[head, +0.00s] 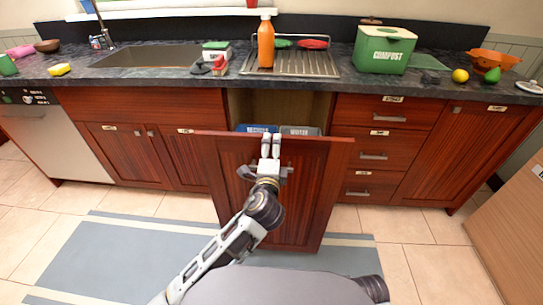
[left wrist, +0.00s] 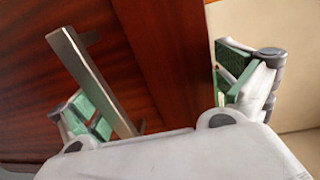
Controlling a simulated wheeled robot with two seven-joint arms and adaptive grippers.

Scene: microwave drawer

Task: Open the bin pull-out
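The bin pull-out's reddish-brown wood front (head: 305,185) stands out from the cabinet row, with an open gap behind it. A blue recycle bin (head: 257,129) and a grey waste bin (head: 300,131) show inside. My left gripper (head: 270,147) is at the front's upper edge. In the left wrist view its fingers (left wrist: 165,95) are wide apart. The metal bar handle (left wrist: 95,80) on the wood lies between them in the picture, nearer the left finger. I cannot tell whether either finger touches it. My right gripper is not in view.
Other cabinet doors and drawers (head: 375,145) are shut on both sides. The countertop above holds an orange bottle (head: 266,42), a green compost box (head: 384,50) and a dish rack (head: 305,62). A grey-blue mat (head: 110,255) lies on the floor.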

